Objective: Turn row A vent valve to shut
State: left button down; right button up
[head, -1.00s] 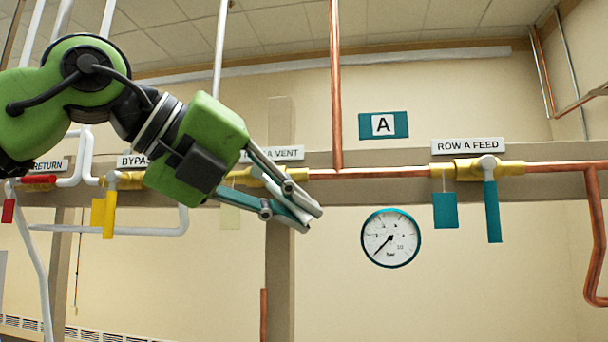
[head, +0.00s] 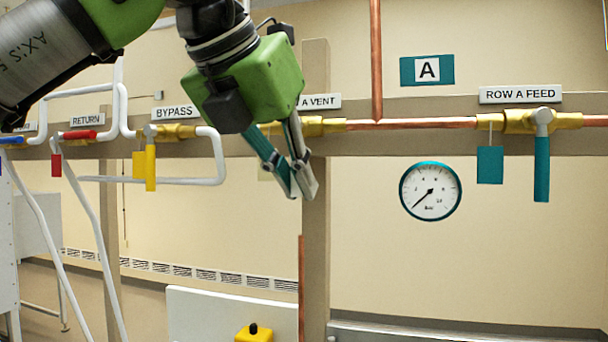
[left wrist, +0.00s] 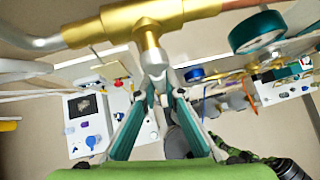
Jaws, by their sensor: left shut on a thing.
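The row A vent valve is a brass body (head: 318,126) on the copper line, under a label ending "A VENT" (head: 318,102) that my gripper partly covers. In the left wrist view the brass body (left wrist: 151,40) crosses the top, with a pale grey handle hub (left wrist: 153,60) below it. My left gripper (head: 303,190) is in front of the valve, its fingers slanting down to the right. In the left wrist view its fingers (left wrist: 156,88) close together at the handle just below the hub. The fingers hide most of the handle, so its exact angle is unclear. My right gripper is not seen.
To the right are the row A feed valve with its teal handle (head: 542,168), a teal tag (head: 490,165) and a round gauge (head: 431,191). To the left are the yellow bypass handle (head: 151,167) and white pipes. A yellow box (head: 254,333) is below.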

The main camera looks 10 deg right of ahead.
pick_arm(q)
jog(key=shift+a, duration=0.15)
dwell(0.4)
jog(key=c, duration=2.1)
grip_release()
jog(key=shift+w, duration=0.1)
jog(key=v, duration=1.2)
jog(key=shift+f, duration=0.15)
